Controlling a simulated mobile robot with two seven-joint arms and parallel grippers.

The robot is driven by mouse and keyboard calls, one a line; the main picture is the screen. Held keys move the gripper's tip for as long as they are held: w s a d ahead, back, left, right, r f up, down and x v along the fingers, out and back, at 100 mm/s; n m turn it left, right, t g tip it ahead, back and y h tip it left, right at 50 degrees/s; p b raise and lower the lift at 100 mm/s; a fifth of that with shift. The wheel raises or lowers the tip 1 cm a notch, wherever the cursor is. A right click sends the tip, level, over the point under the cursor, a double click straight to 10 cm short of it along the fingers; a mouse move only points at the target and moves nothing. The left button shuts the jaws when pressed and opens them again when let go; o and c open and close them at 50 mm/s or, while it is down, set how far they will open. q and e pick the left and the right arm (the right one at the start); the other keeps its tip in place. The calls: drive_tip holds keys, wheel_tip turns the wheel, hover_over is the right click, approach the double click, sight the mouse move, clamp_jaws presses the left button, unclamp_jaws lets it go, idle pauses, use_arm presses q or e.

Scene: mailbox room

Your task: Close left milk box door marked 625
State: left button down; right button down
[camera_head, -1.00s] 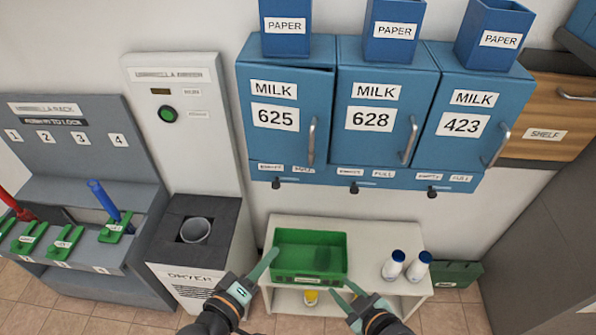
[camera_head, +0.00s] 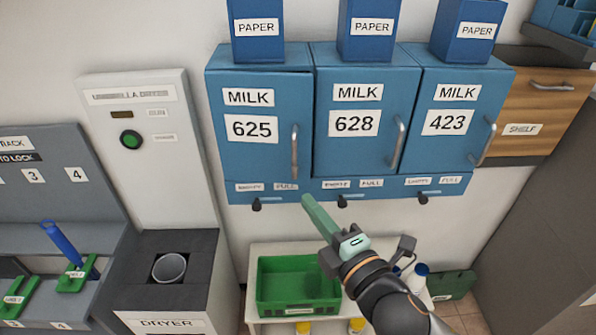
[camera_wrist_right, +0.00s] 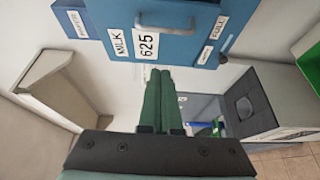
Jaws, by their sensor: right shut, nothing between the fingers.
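The blue milk box door marked 625 (camera_head: 250,128) is the leftmost of three milk doors in the head view. It looks nearly flush, perhaps slightly ajar; I cannot tell surely. Its vertical metal handle (camera_head: 294,150) is on its right side. My right gripper (camera_head: 307,200) is shut and empty, its green fingers pointing up just below the lower right of this box. In the right wrist view the door 625 (camera_wrist_right: 148,42) appears sideways, just beyond the shut fingertips (camera_wrist_right: 160,72). No contact can be made out. My left gripper is out of view.
Milk doors 628 (camera_head: 360,125) and 423 (camera_head: 450,122) adjoin on the right, with blue paper boxes (camera_head: 257,50) on top. Small dark knobs (camera_head: 256,204) hang beneath. A white shelf stand (camera_head: 262,252) with a green bin (camera_head: 300,308) is below. A dryer (camera_head: 165,250) stands left.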

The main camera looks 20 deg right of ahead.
sight(306, 160)
drive_tip(key=w+d+p, duration=0.1)
drive_tip(key=w, duration=1)
drive_tip(key=shift+f, duration=0.15)
drive_tip(key=shift+d+p, duration=0.15)
drive_tip(key=shift+p, duration=0.15)
drive_tip(key=shift+w+d+p, duration=0.85)
drive_tip(key=shift+w+d, duration=0.35)
drive_tip(key=shift+w, duration=0.05)
